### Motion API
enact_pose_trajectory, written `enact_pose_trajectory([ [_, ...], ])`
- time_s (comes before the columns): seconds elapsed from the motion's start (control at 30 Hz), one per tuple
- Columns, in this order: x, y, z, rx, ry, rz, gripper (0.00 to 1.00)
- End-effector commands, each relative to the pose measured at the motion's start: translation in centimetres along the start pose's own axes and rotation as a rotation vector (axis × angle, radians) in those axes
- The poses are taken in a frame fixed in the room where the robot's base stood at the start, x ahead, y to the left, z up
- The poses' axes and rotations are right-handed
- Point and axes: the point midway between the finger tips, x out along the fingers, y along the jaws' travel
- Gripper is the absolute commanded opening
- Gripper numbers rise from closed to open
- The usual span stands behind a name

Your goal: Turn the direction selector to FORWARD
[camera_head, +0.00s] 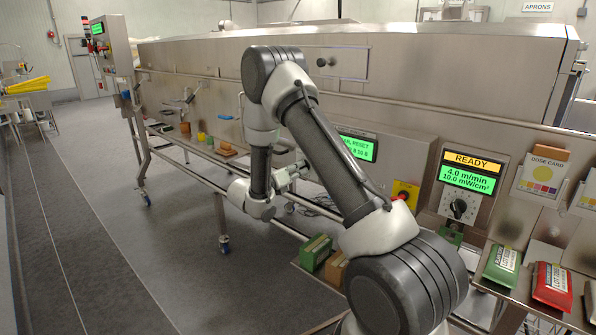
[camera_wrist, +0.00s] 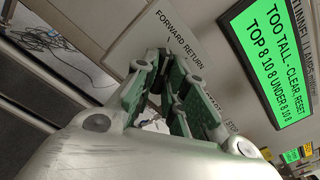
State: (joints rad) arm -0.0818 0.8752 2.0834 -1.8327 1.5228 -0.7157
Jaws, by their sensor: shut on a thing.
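The direction selector's panel (camera_wrist: 150,40) is a pale plate in the wrist view, tilted in the picture, with FORWARD and RETURN printed side by side. My gripper (camera_wrist: 168,68) has its green-padded fingers at this plate, just below these labels, shut on the selector. The selector's knob is hidden between the fingers, so I cannot tell which way it points. In the camera_head view my gripper (camera_head: 294,174) reaches the front of the machine, and the selector cannot be made out there.
A green screen (camera_wrist: 268,58) beside the panel reads TOO TALL - CLEAR, RESET. A READY display (camera_head: 471,172) with a black dial is on the right. Green and brown blocks (camera_head: 316,252) sit on the lower shelf.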

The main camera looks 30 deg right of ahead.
Motion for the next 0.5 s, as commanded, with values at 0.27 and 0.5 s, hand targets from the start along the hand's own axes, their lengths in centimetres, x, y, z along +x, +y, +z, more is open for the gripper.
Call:
enact_pose_trajectory([
  [0.27, -0.03, 0.03, 0.0, 0.0, 0.0, 0.001, 0.35],
  [0.5, -0.36, 0.05, 0.02, 0.0, -0.001, 0.002, 0.35],
])
